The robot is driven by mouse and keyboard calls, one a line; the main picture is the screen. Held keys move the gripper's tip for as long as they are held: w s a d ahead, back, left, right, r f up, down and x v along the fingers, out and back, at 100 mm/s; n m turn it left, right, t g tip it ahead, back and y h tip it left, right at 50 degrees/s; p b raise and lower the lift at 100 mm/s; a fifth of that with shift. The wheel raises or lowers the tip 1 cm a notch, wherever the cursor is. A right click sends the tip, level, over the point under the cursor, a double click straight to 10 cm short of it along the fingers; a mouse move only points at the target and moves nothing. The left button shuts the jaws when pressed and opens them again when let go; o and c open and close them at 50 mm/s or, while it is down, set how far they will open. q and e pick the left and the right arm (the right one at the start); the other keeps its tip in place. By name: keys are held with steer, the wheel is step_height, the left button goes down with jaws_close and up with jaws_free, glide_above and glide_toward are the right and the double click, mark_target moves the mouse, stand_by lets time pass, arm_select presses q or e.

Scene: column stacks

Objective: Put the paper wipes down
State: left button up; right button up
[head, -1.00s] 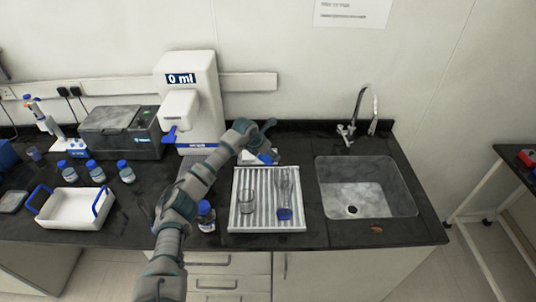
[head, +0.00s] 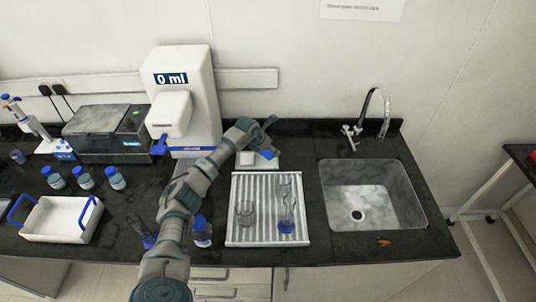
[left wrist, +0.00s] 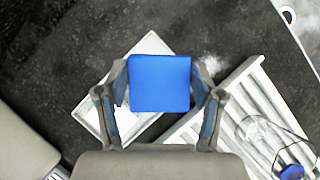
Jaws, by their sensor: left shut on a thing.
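The paper wipes appear as a flat blue square (left wrist: 160,83) between the two fingers of my left gripper (left wrist: 162,92) in the left wrist view. The gripper is shut on them. In the head view my left gripper (head: 262,146) is at the back of the counter, right of the white dispenser, and only a bit of blue shows below it. A white rectangular tray or holder (left wrist: 146,47) lies beneath the wipes, partly covered by them. I cannot tell whether the wipes touch it. My right gripper is not in view.
A ribbed draining rack (head: 238,194) with glassware stands just in front. The white dispenser (head: 185,95) is left, and the sink (head: 370,185) with its tap is right. A blue-capped bottle (head: 202,232) stands near my forearm. A white tray with blue handles (head: 60,222) is far left.

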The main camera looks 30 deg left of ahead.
mark_target(268, 153)
arm_select(q)
step_height(268, 153, down, 2)
steer(key=shift+w+d+f, duration=0.1)
steer(key=shift+w+f, duration=0.05)
steer(key=shift+f, duration=0.05)
steer(key=shift+a+f, duration=0.3)
steer(key=shift+f, duration=0.25)
steer(key=shift+a+f, duration=0.25)
steer(key=shift+f, duration=0.25)
steer(key=shift+a, duration=0.3)
steer(key=o, duration=1.2)
steer(key=shift+a, duration=0.2)
steer(key=shift+d, duration=0.1)
steer(key=shift+d+r, duration=0.1)
steer(key=shift+d, duration=0.4)
steer(key=shift+r, duration=0.25)
steer(key=v, duration=1.1)
steer(key=shift+s+a, duration=0.25)
steer(key=shift+a, duration=0.05)
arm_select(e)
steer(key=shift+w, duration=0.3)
arm_select(q)
steer(key=shift+a, duration=0.1)
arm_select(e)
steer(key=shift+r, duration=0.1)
